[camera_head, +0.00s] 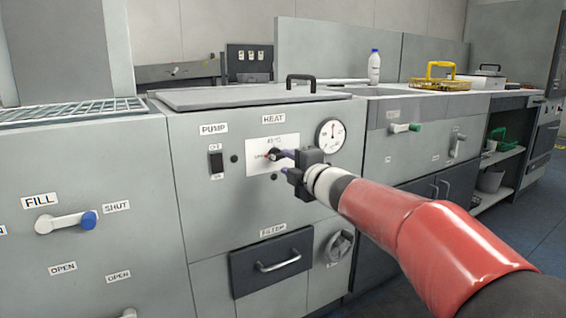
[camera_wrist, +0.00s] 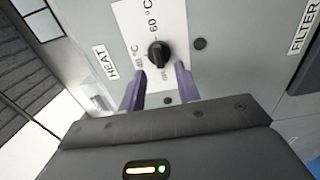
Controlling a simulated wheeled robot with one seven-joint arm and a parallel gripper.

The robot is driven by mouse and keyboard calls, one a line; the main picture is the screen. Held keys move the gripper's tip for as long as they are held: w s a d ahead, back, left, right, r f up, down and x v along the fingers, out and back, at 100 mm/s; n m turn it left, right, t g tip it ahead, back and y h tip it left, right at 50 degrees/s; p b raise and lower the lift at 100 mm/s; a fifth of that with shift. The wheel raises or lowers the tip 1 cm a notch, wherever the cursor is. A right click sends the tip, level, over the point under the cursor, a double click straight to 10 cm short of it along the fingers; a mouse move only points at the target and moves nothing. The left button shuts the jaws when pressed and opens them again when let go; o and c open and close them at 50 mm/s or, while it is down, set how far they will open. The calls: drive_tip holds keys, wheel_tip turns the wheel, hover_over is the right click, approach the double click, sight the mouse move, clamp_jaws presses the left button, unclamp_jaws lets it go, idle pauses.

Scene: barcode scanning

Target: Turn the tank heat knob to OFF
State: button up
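The heat knob (camera_wrist: 159,54) is a black round knob on a white dial plate marked with temperatures, under the HEAT label. In the head view the knob (camera_head: 274,155) sits on the grey tank front, left of the gauge. My gripper (camera_wrist: 160,85) is open, with its two purple fingers apart. The fingers point at the panel, and their tips are just short of the knob, one to each side of it. In the head view my gripper (camera_head: 283,162) is close to the dial plate and partly covers it. I cannot tell whether the fingers touch the panel.
A pump switch (camera_head: 216,163) is left of the dial, and a round gauge (camera_head: 331,136) is at its upper right. Below are a filter drawer (camera_head: 270,262) and a round valve knob (camera_head: 339,245). A white lever with a blue end (camera_head: 66,222) is further left.

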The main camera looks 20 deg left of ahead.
drive_tip(key=v, duration=0.4)
drive_tip(key=shift+s+d, duration=0.1)
